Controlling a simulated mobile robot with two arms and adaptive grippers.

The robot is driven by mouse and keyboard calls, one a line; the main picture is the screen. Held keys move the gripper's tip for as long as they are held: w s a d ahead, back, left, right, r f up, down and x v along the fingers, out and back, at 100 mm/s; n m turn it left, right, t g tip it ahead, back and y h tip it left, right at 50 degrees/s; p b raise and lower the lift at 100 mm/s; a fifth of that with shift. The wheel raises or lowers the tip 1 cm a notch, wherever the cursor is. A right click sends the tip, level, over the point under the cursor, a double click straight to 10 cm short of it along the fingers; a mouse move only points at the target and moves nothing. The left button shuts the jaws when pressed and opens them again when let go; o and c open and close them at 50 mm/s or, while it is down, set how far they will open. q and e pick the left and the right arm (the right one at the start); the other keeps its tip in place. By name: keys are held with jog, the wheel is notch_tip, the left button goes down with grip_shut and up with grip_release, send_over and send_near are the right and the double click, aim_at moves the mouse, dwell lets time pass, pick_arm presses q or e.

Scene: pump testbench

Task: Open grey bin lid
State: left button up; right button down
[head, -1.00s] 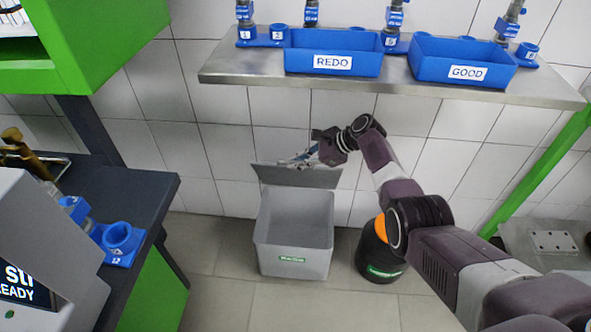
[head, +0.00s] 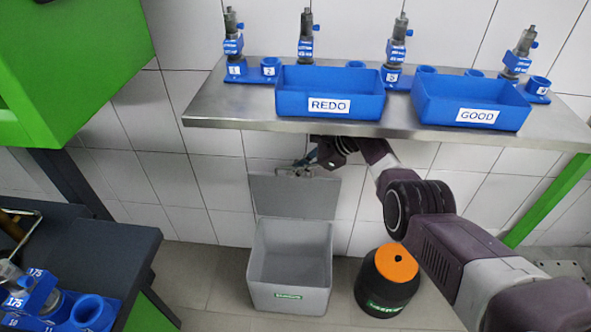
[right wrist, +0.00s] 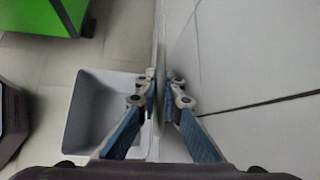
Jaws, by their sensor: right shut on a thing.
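The grey bin (head: 290,270) stands on the floor below the shelf, near the wall. Its grey lid (head: 293,198) is raised and stands nearly upright at the back, so the empty inside shows. My right gripper (head: 305,165) is at the lid's top edge, partly hidden under the shelf. In the right wrist view its two blue-padded fingers (right wrist: 161,100) close on the thin edge of the lid, seen edge-on, with the open bin (right wrist: 95,110) to the left. My left gripper is not in view.
A steel shelf (head: 235,112) with a REDO box (head: 330,95) and a GOOD box (head: 470,102) lies above my right arm. A black bin with an orange top (head: 395,264) stands right of the grey bin. A dark workbench (head: 85,255) is at left.

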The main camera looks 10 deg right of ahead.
jog(key=shift+w+d+r, duration=0.1)
jog(key=shift+w, duration=0.25)
jog(key=c, duration=2)
grip_release()
jog(key=shift+c, duration=0.2)
jog(key=shift+s, duration=0.1)
jog(key=v, duration=0.7)
jog(key=shift+d+r, duration=0.15)
jog(key=shift+d, duration=0.05)
